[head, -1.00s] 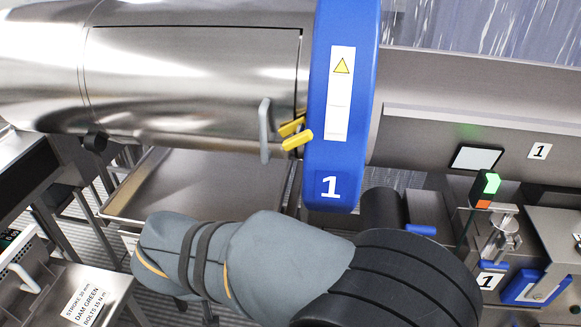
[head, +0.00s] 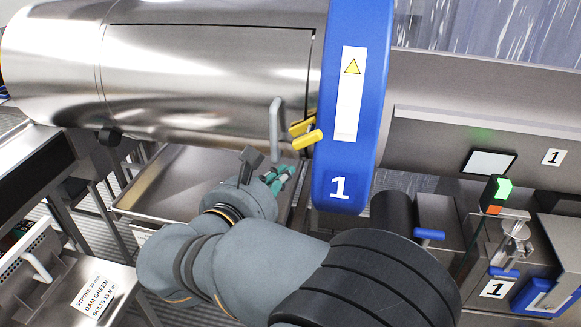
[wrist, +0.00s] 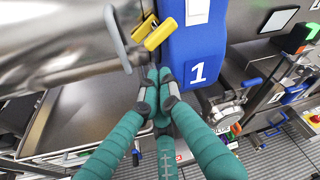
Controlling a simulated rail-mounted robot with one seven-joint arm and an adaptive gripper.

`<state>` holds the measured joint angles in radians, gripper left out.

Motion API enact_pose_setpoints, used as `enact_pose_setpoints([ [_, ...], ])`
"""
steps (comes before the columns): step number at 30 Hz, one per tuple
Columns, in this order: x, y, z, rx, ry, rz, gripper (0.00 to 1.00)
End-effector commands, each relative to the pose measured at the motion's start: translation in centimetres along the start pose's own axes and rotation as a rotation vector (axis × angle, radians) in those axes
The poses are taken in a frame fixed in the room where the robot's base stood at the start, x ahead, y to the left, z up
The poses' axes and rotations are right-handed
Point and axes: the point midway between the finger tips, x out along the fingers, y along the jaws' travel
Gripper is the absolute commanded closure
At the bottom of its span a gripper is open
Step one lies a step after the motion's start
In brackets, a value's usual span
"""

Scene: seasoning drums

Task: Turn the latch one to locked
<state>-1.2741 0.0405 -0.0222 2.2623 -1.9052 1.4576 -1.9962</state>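The latch of drum one is a yellow lever (head: 307,139) by the door's lower right corner, beside the blue ring; a second yellow piece (head: 302,127) lies just behind it. In the wrist view the yellow lever (wrist: 160,34) is at the top middle, pointing up and right. My gripper (head: 287,171) is below and a little left of the lever, apart from it. In the wrist view the teal fingers of my gripper (wrist: 156,84) converge with their tips together and nothing visible between them, below the lever.
A grey door handle (head: 276,126) stands just left of the latch. The blue ring (head: 349,180) marked 1 bulges out on the right. A metal tray (head: 160,190) lies under the drum. A control post with a lit green lamp (head: 503,189) stands at the right.

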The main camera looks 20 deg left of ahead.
Motion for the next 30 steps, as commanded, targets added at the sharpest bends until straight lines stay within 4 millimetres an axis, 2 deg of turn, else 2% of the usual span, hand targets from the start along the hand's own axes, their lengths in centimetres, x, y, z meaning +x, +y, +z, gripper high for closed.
enact_pose_setpoints([
  [9,5.5,-0.1,-0.1,-0.001,0.005,-0.003,1.00],
  [15,8.1,-0.1,-0.1,0.001,0.004,-0.002,1.00],
  [21,9.0,0.0,-0.1,0.002,0.001,0.002,1.00],
  [30,9.0,0.1,-0.1,0.004,0.001,0.002,1.00],
])
